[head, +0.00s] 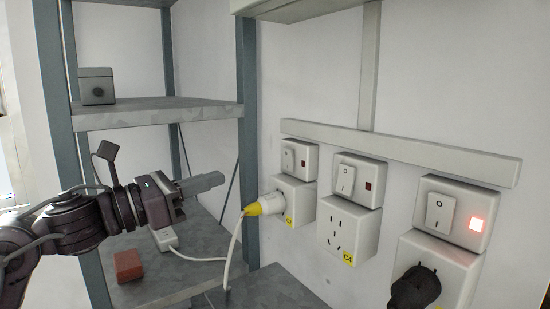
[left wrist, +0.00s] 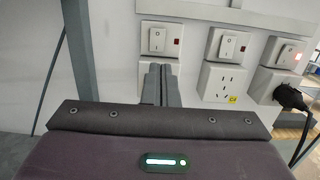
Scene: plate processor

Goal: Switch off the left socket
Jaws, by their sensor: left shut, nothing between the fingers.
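The left socket (head: 294,193) is a white wall box with a yellow-and-white plug (head: 266,206) in its front. Its switch (head: 289,158) is a white rocker in the box above, with a small dark red, unlit indicator (head: 305,161) beside it. The switch also shows in the left wrist view (left wrist: 158,39), just above my fingertips. My left gripper (head: 222,179) is shut and empty, left of the socket and apart from it in the head view. In the left wrist view, its fingers (left wrist: 161,72) hide part of the socket. My right gripper is not in view.
A middle socket (head: 346,226) has an unlit indicator. The right socket (head: 448,268) holds a black plug (head: 414,288) and its indicator (head: 476,224) glows red. Metal shelves hold a grey box (head: 97,86), a red block (head: 128,265) and a white power strip (head: 166,238). A shelf post (head: 247,130) stands near the gripper.

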